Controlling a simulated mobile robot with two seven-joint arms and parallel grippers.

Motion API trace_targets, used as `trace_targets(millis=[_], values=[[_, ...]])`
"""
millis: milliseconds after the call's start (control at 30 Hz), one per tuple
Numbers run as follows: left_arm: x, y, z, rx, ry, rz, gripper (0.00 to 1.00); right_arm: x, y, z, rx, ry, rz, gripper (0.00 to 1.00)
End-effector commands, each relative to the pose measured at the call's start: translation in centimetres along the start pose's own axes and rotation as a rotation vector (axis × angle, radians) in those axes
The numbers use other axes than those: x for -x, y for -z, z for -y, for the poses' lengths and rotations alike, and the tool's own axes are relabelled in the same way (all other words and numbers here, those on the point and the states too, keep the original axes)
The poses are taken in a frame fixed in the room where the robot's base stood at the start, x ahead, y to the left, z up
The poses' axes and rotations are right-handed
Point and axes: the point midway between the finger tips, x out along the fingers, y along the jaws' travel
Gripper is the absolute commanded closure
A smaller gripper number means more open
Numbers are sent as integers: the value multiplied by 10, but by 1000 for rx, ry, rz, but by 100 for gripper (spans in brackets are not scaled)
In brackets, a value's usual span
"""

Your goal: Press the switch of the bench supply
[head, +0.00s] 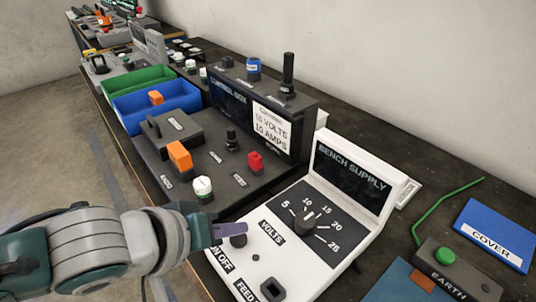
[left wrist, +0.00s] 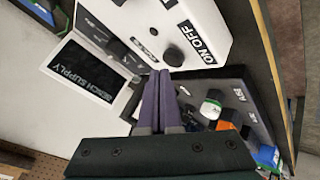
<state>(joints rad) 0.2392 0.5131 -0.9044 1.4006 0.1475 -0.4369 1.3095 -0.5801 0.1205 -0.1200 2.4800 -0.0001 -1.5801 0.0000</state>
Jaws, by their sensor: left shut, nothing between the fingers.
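The bench supply (head: 318,222) is a white box with a tilted black display, a dial marked in volts and an ON OFF label at its front left. Its switch (head: 239,241) is a dark round knob close to that label; it also shows in the left wrist view (left wrist: 173,56). My left gripper (head: 232,230) is shut and empty, its purple fingers side by side. In the head view the fingertips overlap the top of the switch; in the left wrist view they end just short of it. I cannot tell whether they touch. My right gripper is not in view.
The dark control box (head: 258,112) with knobs and blocks stands behind and left of the supply. A blue bin (head: 135,115) and a green bin (head: 135,80) lie farther back. A blue cover (head: 492,230) and an earth box (head: 440,272) with a green wire are to the right.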

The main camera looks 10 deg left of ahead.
Motion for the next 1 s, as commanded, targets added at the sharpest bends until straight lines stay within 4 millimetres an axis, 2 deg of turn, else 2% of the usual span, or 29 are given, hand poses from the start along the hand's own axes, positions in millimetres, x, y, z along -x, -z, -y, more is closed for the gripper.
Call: trace_targets(millis=[1000], values=[[-7, -5, 5, 1, 0, 0, 100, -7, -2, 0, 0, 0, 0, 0]])
